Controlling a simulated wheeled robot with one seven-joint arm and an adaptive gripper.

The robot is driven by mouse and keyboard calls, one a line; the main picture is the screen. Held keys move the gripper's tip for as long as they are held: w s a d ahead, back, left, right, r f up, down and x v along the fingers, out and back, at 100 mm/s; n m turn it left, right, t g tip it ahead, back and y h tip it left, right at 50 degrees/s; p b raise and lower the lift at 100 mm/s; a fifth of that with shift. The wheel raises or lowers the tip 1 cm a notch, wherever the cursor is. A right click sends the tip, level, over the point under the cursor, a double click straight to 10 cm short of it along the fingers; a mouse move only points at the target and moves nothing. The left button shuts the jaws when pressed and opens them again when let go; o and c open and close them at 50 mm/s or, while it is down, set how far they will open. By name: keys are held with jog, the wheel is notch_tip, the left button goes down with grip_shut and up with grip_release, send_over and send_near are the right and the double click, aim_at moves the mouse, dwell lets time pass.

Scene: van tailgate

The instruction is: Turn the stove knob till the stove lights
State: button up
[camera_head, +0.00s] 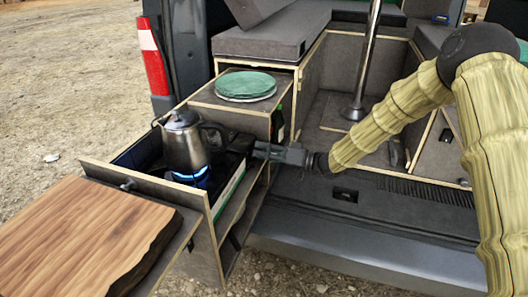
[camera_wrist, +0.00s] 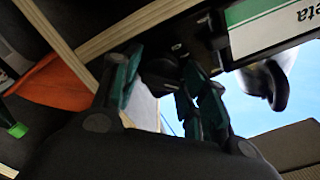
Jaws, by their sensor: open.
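The stove (camera_head: 232,190) sits in the pulled-out drawer, with a steel kettle (camera_head: 184,146) standing on it. A blue flame (camera_head: 198,176) shows under the kettle's base. My gripper (camera_head: 256,150) reaches in from the right, low at the stove's right end. In the wrist view, the stove's white and green side (camera_wrist: 275,28) carries lettering. A dark round knob (camera_wrist: 158,72) lies between my open fingers (camera_wrist: 157,84); whether they touch it I cannot tell. The knob is hidden in the head view.
A wooden board (camera_head: 80,240) lies in front of the drawer at lower left. Green plates (camera_head: 245,86) rest on the cabinet top behind my gripper, with a dark bottle (camera_head: 278,124) beside it. A metal post (camera_head: 367,65) stands in the van. Drawer walls closely surround the stove.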

jog(key=c, duration=0.7)
jog(key=shift+n, duration=0.4)
jog(key=n+b, duration=0.1)
jog(key=n, duration=0.1)
jog(key=shift+f+n, duration=0.1)
jog(key=shift+n, duration=0.3)
jog(key=n+b, duration=0.1)
jog(key=n, duration=0.2)
jog(key=shift+n+b, duration=0.3)
jog(key=shift+b, duration=0.05)
jog(key=n+b, duration=0.2)
jog(key=n, duration=0.3)
jog(key=shift+s, duration=0.1)
jog(key=shift+n+b, duration=0.9)
jog(key=shift+n, duration=0.4)
